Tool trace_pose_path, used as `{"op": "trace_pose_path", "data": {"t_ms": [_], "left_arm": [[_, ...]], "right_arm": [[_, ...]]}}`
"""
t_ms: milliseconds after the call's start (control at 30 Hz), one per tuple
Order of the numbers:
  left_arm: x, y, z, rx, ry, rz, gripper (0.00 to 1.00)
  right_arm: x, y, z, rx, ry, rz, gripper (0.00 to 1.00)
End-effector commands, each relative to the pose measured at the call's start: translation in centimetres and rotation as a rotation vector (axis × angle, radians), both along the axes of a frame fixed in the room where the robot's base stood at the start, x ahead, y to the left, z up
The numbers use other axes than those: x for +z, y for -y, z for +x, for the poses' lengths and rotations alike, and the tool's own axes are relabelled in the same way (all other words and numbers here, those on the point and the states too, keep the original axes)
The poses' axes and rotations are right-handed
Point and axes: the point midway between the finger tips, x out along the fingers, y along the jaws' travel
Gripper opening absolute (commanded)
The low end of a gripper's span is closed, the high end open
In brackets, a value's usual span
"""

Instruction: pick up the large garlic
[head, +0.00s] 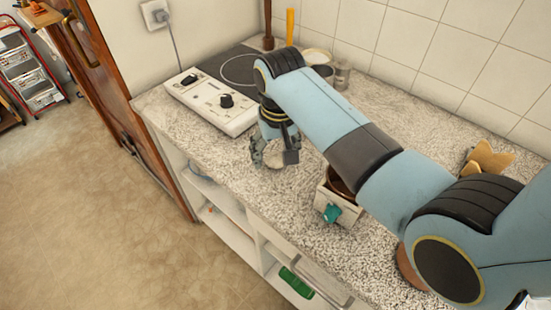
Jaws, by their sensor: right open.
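My right gripper (272,156) points down over the speckled counter (230,156), just in front of the white control box. It is open. A pale, rounded thing that looks like the large garlic (274,161) shows between its fingers, low at the counter. The fingers partly cover it, and I cannot tell whether they touch it. My left gripper is out of view.
A white control box (213,103) with dark knobs stands by a dark hob (232,66). A small box with a teal part (332,212) sits right of the gripper near the front edge. Cans (341,74) stand at the back. My right arm hides much of the counter.

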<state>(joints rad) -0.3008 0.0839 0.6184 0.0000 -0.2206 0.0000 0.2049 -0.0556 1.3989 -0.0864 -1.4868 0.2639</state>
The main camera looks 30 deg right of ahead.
Motion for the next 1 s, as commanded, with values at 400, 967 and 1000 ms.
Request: {"op": "trace_pose_path", "data": {"t_ms": [400, 967, 1000], "left_arm": [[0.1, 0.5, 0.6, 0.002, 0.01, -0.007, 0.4], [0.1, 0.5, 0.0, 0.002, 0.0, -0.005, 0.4], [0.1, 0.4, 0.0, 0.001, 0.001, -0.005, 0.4]], "right_arm": [[-2.9, 0.2, 0.5, 0.0, 0.0, 0.001, 0.71], [-2.9, 0.2, 0.5, 0.0, 0.0, 0.001, 0.11], [-2.9, 0.2, 0.5, 0.0, 0.0, 0.001, 0.11]]}}
